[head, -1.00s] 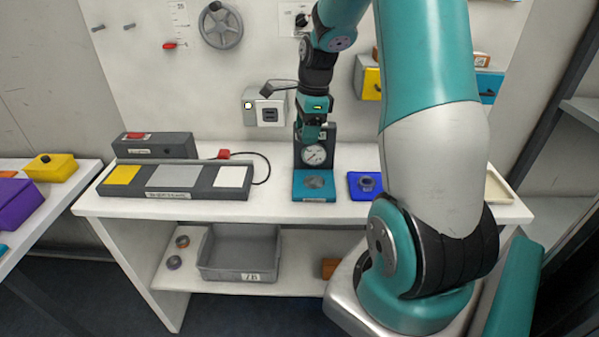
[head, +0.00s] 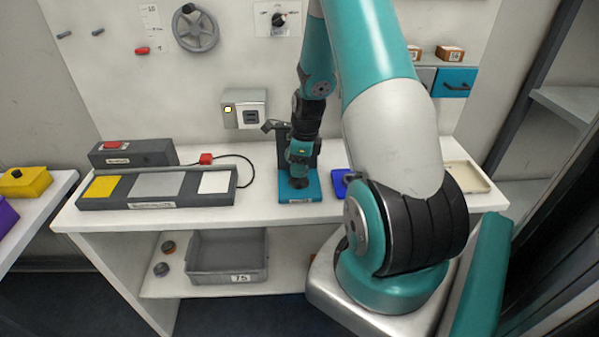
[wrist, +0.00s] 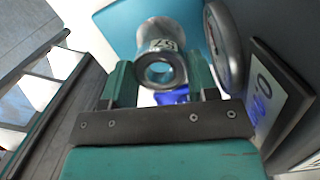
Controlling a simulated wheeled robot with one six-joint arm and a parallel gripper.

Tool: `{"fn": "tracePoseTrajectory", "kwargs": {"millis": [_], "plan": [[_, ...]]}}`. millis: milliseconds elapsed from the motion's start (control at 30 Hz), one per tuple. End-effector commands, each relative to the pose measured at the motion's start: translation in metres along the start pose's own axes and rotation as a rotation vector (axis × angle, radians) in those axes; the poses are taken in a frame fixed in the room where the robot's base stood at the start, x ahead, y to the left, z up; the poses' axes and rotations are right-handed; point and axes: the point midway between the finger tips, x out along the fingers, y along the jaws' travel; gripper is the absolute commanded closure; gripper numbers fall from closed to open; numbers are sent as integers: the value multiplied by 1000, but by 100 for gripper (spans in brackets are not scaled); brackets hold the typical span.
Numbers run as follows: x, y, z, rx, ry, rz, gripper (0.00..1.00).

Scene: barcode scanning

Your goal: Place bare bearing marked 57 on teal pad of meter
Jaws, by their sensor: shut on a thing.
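The bearing (wrist: 162,62) is a bare grey metal ring with a pale label that reads 57 upside down in the wrist view. My gripper (wrist: 162,82) is shut on it, one finger on each side. The meter's teal pad (head: 288,196) lies under my gripper in the head view, and it also shows behind the bearing in the wrist view (wrist: 117,22). I cannot tell whether the bearing touches the pad. The meter's round dial (wrist: 223,45) is close beside the bearing in the wrist view. My gripper (head: 298,182) hides the dial in the head view.
A blue block (head: 338,184) stands just right of the teal pad, partly behind my arm. A grey fixture with yellow, grey and white pads (head: 155,187) is to the left. A grey bin (head: 228,272) sits on the lower shelf. A cream tray (head: 467,176) is at far right.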

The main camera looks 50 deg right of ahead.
Motion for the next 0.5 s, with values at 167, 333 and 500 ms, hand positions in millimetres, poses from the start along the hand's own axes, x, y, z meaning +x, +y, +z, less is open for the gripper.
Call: {"fn": "tracePoseTrajectory", "kwargs": {"millis": [167, 333, 500], "plan": [[20, 0, -2, 0, 1, 3, 73], [39, 0, -5, -1, 0, 0, 73], [41, 0, -5, -2, -1, -2, 73]]}}
